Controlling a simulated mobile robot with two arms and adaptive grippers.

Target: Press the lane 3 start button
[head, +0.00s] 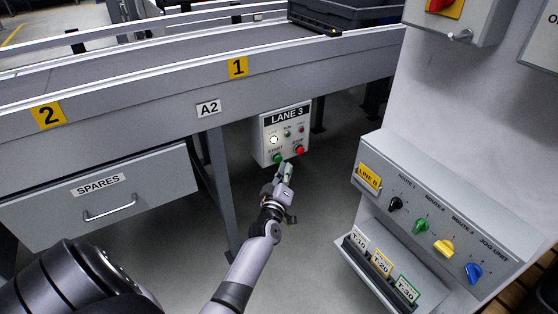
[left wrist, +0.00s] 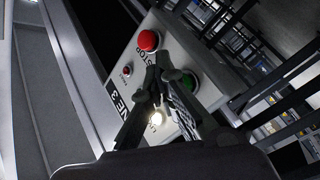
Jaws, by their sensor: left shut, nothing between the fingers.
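The LANE 3 control box (head: 285,117) hangs below the conveyor edge. Its green START button (head: 277,158) is at the lower left and its red STOP button (head: 299,149) at the lower right. A white lamp (head: 274,140) on it is lit. My left gripper (head: 284,167) is shut and empty, just below and in front of the box. In the left wrist view the closed fingertips (left wrist: 163,62) lie between the red button (left wrist: 148,40) and the green button (left wrist: 189,84), which a finger partly covers. I cannot tell whether they touch the box. My right gripper is not in view.
A conveyor (head: 150,95) with signs 1 and 2 runs above; a SPARES drawer (head: 105,200) is at left. A grey panel (head: 430,220) with several coloured knobs stands at right. A support leg (head: 222,185) stands left of my arm.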

